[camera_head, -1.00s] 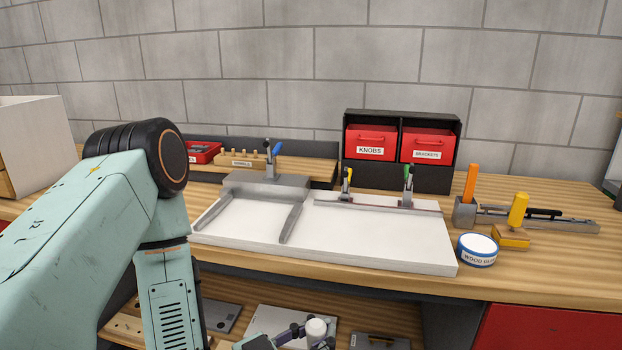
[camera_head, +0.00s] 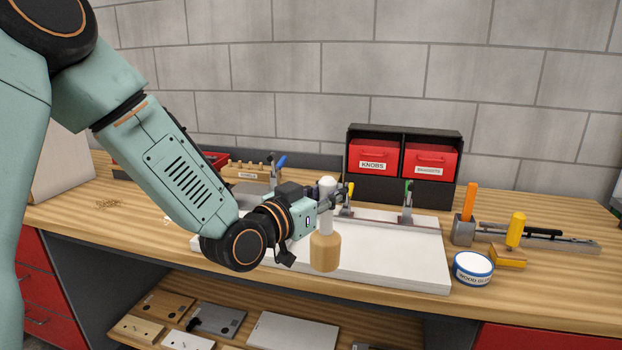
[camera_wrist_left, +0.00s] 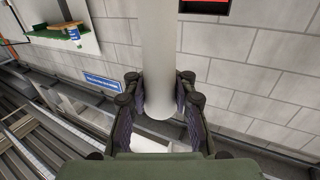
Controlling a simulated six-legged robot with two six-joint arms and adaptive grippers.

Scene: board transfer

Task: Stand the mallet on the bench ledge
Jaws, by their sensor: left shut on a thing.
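My left gripper (camera_head: 329,197) is shut on the mallet's pale handle, with the rounded white end showing just above the fingers. The mallet (camera_head: 325,250) hangs upright with its tan wooden head down, in front of the white board on the bench. In the left wrist view the handle (camera_wrist_left: 159,60) stands between the two dark finger pads (camera_wrist_left: 158,105). The bench top (camera_head: 543,275) is light wood. I cannot tell how far the head is from the bench's front edge. My right gripper is not in view.
The white board (camera_head: 400,262) with clamps fills the middle of the bench. A wood glue tin (camera_head: 473,268), a yellow-handled tool (camera_head: 515,232) and an orange-handled tool (camera_head: 469,200) stand to its right. Red bins (camera_head: 373,157) are behind. Panels lie on the lower shelf (camera_head: 250,338).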

